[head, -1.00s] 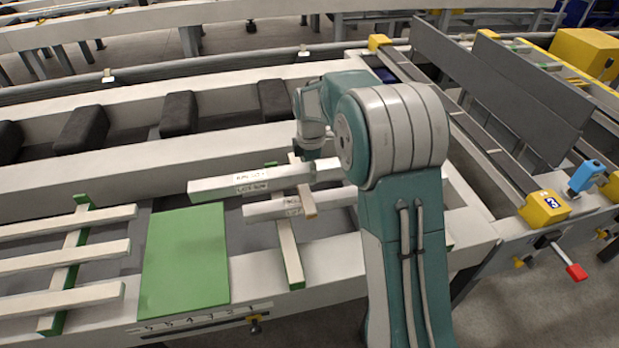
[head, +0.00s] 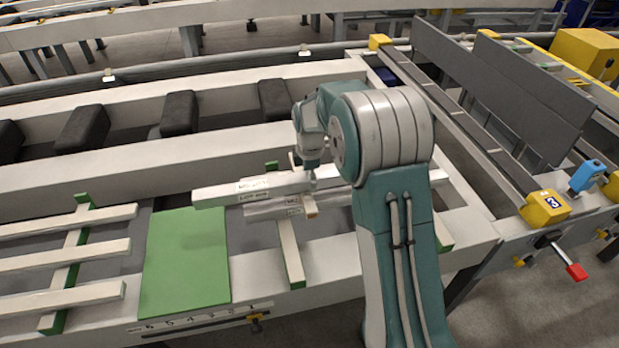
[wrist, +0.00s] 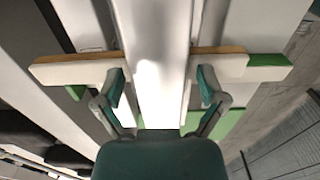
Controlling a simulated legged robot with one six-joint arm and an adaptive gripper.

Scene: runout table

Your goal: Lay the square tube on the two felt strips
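The white square tube (head: 228,194), with a label on its side, lies across the picture in the head view. In the wrist view the tube (wrist: 160,60) runs up the middle between my two fingers (wrist: 161,88). A pale bar with a brown edge (wrist: 75,70) crosses beneath it; a green end (wrist: 268,62) shows at right. Contact beneath the tube is hidden.
A green mat (head: 186,262) is left of the cross-bar. Several white tubes (head: 60,262) rest on a rack at far left. Black blocks (head: 180,112) stand behind; grey plates (head: 490,90) rise at right.

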